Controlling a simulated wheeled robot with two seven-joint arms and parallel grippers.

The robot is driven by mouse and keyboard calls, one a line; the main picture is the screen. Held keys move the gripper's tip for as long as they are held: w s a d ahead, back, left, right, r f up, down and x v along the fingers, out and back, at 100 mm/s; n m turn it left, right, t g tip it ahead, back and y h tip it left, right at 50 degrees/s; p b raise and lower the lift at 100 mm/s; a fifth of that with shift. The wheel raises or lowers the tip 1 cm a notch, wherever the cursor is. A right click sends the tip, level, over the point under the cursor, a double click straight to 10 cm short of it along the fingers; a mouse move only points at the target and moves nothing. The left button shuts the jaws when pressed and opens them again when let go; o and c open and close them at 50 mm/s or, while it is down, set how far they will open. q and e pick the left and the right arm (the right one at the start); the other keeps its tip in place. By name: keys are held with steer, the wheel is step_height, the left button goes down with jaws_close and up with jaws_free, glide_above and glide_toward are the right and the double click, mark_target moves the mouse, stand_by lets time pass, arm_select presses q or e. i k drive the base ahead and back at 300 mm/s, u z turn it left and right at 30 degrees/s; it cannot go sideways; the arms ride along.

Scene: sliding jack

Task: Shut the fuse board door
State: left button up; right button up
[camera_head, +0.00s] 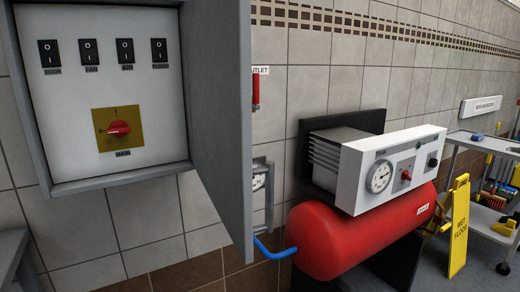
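The fuse board (80,105) is a grey box with a pale panel, high on the left of the head view. Its panel carries several black switches, labelled DOOR, FAN, AIR and FLOOR, and a red MAIN knob (118,128) on a yellow plate. The fuse board door (222,120) is a grey panel along the box's right side. It stands open, swung out towards me, and is seen at a steep angle. Neither of my grippers shows in the head view.
A red compressor tank (355,235) with a white gauge panel (385,170) stands right of the door. A blue hose (272,252) runs from the tank to below the door. A yellow wet-floor sign (459,225) and a trolley (485,145) are at the far right.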

mark_target(219, 32)
steer(key=z, duration=1.55)
steer(key=i, duration=0.95)
steer(key=u, duration=3.55)
steer(key=k, duration=0.2)
steer(key=z, duration=0.4)
